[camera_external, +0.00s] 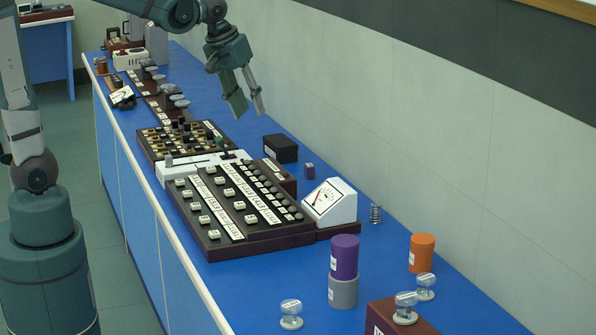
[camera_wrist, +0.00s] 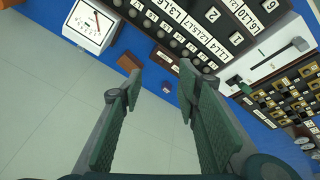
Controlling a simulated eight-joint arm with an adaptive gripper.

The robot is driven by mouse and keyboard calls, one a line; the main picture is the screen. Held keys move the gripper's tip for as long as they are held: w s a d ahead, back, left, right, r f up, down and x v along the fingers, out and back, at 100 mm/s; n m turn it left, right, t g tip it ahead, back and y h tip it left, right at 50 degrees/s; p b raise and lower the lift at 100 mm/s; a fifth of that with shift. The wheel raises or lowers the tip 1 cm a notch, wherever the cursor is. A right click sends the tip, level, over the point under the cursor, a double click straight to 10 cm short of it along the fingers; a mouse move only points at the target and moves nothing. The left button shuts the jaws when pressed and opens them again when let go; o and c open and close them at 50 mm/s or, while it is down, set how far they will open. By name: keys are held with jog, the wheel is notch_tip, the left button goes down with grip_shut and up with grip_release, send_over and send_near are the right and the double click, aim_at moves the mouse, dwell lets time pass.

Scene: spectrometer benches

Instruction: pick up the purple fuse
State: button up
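A small purple block (camera_external: 309,170), which looks like the purple fuse, stands on the blue bench between a black box and a white meter. A larger purple cylinder (camera_external: 344,256) with a white label stands on a grey cylinder nearer the camera; which one is the fuse is not certain. My gripper (camera_external: 250,108) is open and empty, above the bench and to the left of the small block. In the wrist view, my gripper's fingers (camera_wrist: 158,80) are wide apart, and a small dark purplish piece (camera_wrist: 166,87) shows between them, too small to identify surely.
The black box (camera_external: 281,149) is close to the small block. The white meter (camera_external: 330,203) and a dark keyed panel (camera_external: 235,205) are nearby. An orange cylinder (camera_external: 421,253), a spring (camera_external: 376,213) and glass bulbs stand nearer the camera. The pale wall (camera_external: 420,120) runs along the bench's right side.

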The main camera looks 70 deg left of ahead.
jog(key=w+a+f+n+g+p, duration=0.15)
jog(key=w+a, duration=0.25)
jog(key=w, duration=0.4)
jog(key=n+g+p, duration=0.3)
jog(key=n, duration=0.5)
send_over(309, 164)
jog(key=shift+t, duration=0.25)
notch_tip(309, 164, down, 17)
jog(key=shift+s+d+f, duration=0.1)
jog(key=shift+d, duration=0.05)
jog(key=shift+a+f, duration=0.2)
jog(key=shift+f, duration=0.1)
jog(key=shift+f, duration=0.15)
jog(key=shift+f, duration=1.15)
jog(key=shift+f, duration=0.15)
jog(key=shift+f, duration=2.45)
